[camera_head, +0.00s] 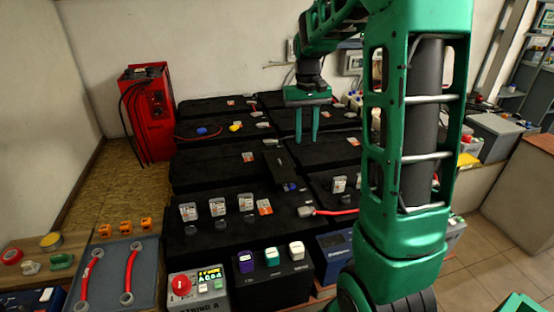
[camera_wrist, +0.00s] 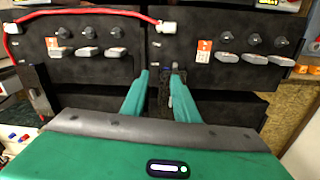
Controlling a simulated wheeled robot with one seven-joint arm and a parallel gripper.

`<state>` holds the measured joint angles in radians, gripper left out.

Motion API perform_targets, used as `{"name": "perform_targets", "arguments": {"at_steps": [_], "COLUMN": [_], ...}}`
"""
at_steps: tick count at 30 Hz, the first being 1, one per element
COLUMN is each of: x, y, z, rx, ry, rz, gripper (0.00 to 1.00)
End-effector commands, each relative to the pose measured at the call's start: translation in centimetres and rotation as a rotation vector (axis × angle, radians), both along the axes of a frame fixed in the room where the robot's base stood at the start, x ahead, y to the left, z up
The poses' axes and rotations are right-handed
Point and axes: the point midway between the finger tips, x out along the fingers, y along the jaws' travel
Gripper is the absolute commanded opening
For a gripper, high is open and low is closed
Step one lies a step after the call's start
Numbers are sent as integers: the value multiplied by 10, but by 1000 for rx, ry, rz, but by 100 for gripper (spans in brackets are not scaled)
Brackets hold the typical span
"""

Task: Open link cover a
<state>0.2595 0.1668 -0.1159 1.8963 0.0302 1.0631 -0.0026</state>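My gripper (camera_head: 306,138) hangs with its two green fingers pointing down over the black battery blocks. The fingers are apart, with nothing clearly held between them. A small black flap-like piece (camera_head: 276,168) sits lower and to the left of the fingertips, on the blocks; it looks tilted. It may be link cover a, but I can read no label on it. In the wrist view, my gripper (camera_wrist: 160,80) also shows open, with its fingers either side of a dark narrow piece (camera_wrist: 165,92) at the gap between two blocks. I cannot tell whether the fingers touch it.
Several black battery blocks (camera_head: 206,173) fill the middle. A red cable (camera_head: 335,212) lies at their front right. A red charger (camera_head: 147,112) stands at the left wall. A blue-grey tray (camera_head: 108,270) with red links and a control box (camera_head: 197,287) stand in front.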

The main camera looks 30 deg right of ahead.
Motion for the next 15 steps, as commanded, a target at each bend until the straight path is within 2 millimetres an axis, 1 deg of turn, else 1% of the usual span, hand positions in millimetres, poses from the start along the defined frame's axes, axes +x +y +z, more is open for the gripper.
{"name": "perform_targets", "arguments": {"at_steps": [1,2,3,6,9,10,12,15], "x": [23,36,53,91,122,130,144,158], "y": [-3,-4,-5,-8,-9,-10,-10,-11], "z": [-9,-14,-20,-37,-54,-58,-68,-77], "rx": [3,4,7,15,23,26,29,35], "ry": [4,5,3,2,-1,-3,-4,-6], "rz": [14,22,34,61,84,89,99,110], "gripper": [27,27,27,27,27,27,27,27]}}
